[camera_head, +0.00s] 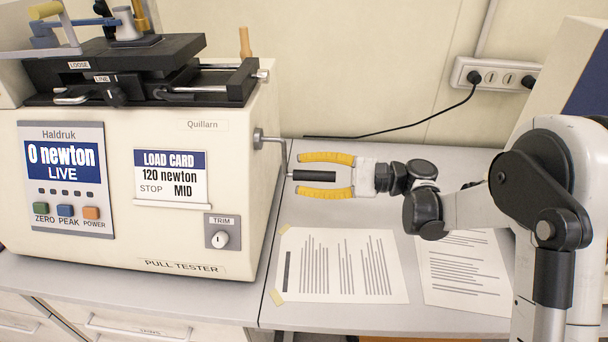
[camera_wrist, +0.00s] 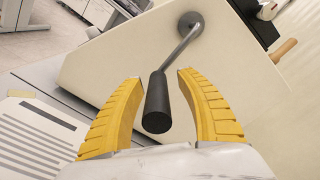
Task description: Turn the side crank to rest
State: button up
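The side crank sticks out of the right side of the cream pull tester (camera_head: 140,225). Its black handle (camera_head: 314,176) points right, at the low end of a grey metal arm, below the hub (camera_head: 258,138). My gripper (camera_head: 300,174) is open, with one yellow finger above the handle and one below in the head view. In the wrist view the handle (camera_wrist: 157,104) lies between the two spread fingers (camera_wrist: 157,80), with gaps on both sides. The display (camera_head: 62,160) reads 0 newton LIVE. The load card (camera_head: 170,175) reads 120 newton, STOP MID.
Printed sheets (camera_head: 340,265) lie taped on the grey table (camera_head: 370,318) below my gripper. A wall socket strip (camera_head: 495,75) has a black cable running behind the tester. A wooden peg (camera_head: 245,42) stands at the tester's top right. Another cream-and-blue machine (camera_head: 570,70) stands at the right edge.

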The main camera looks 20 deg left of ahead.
jog(key=v, duration=1.2)
dwell(0.3)
